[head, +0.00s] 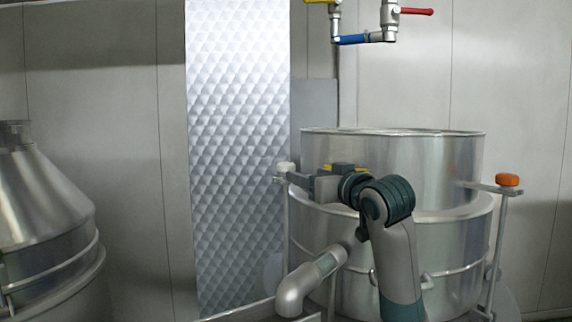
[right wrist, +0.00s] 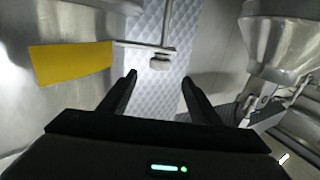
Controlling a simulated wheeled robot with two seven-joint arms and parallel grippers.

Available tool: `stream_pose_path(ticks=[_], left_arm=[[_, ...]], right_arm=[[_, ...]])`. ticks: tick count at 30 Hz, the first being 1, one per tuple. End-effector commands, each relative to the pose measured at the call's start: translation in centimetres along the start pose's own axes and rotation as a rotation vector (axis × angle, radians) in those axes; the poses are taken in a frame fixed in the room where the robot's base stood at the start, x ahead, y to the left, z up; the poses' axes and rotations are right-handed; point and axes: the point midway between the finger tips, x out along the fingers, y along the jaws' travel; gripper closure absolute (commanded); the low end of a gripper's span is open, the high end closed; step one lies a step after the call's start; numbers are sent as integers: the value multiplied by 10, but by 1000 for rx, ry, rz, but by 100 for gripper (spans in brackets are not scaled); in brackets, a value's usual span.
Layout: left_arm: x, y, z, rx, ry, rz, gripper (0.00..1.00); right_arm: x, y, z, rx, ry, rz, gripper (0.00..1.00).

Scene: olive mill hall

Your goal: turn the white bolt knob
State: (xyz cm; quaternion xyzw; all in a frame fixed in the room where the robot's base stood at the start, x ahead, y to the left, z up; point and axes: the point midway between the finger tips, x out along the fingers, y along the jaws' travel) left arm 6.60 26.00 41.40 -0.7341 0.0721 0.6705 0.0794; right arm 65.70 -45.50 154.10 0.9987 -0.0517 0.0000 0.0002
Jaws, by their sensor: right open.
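The white bolt knob (head: 285,167) sits on top of a thin upright rod at the left side of the steel vat (head: 390,155). In the right wrist view the right gripper (right wrist: 158,79) is open and empty. I cannot tell whether a finger touches the knob. My left gripper is in neither view.
An orange knob (head: 507,180) tops a rod on the vat's right side. A curved pipe (head: 300,288) lies low in front. Valves with red, blue and yellow handles (head: 417,11) hang above. A conical steel vessel (head: 42,205) stands at left. A quilted metal panel (head: 235,120) stands behind.

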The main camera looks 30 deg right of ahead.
Motion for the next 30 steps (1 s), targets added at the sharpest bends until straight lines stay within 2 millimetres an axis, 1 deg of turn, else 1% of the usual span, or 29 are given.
stream_pose_path(ticks=[1, 12, 18, 24, 30], left_arm=[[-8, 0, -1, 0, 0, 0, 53], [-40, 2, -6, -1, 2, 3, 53], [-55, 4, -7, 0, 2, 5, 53], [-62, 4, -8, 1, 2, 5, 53], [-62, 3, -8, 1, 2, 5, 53]], right_arm=[[10, -1, -3, 2, -5, -2, 43], [77, 0, -3, 1, -5, -1, 43], [108, 0, -3, 1, -4, 0, 43], [124, 0, -1, 0, -2, 0, 43], [128, 0, 0, -1, 0, 0, 43]])
